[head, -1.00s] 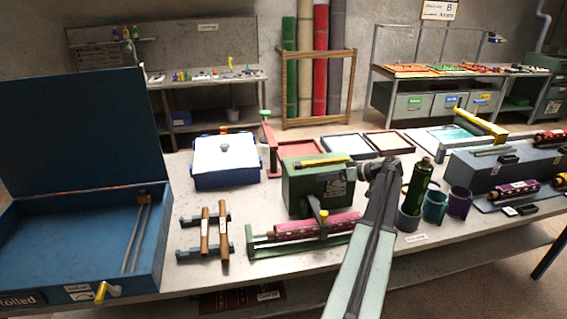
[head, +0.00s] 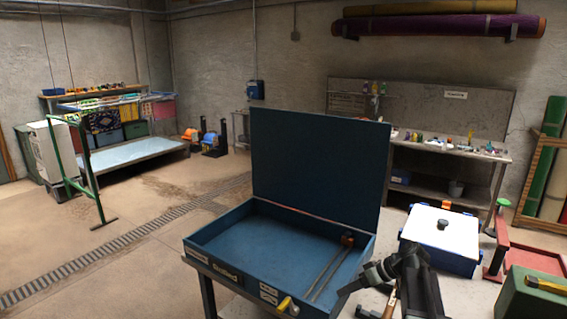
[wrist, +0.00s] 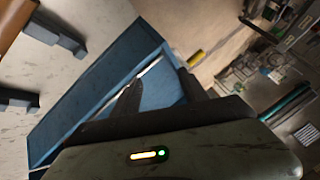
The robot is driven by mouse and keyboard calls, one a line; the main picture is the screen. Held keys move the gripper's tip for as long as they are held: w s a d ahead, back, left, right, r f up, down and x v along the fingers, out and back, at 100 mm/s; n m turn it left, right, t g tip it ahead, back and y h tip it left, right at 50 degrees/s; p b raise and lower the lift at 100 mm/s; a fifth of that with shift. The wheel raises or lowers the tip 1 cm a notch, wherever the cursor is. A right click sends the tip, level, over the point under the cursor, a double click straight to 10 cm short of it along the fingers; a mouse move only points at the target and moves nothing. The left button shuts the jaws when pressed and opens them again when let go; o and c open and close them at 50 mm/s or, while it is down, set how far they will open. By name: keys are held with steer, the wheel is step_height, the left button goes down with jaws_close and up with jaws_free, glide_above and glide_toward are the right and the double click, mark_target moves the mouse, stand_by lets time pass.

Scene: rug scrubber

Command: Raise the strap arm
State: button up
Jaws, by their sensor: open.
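No part is plainly marked as the strap arm. A red frame (head: 497,250) with a green-knobbed upright stands to the right.
A white-topped blue box (head: 440,238) stands right of the case, with a green machine (head: 535,292) farther right. The floor left of the table is clear up to a green stand (head: 98,180).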

steer(key=s+a+f+g+h, duration=0.2)
steer(key=s+a+f, duration=0.1)
steer(key=s+a, duration=0.35)
steer(key=s+a+f+g+h, duration=0.1)
steer(key=s+a+f+h, duration=0.2)
steer(key=s+a, duration=0.35)
steer(key=d+m+h, duration=0.2)
steer(key=d+m, duration=0.1)
steer(key=s+d+m+h, duration=0.1)
steer(key=d+m, duration=0.1)
steer(key=shift+s+d+f, duration=0.1)
steer(key=shift+d+f, duration=0.05)
steer(key=shift+f, duration=0.15)
steer(key=shift+m, duration=0.6)
steer(key=shift+c, duration=0.6)
steer(key=c, duration=1)
jaws_close()
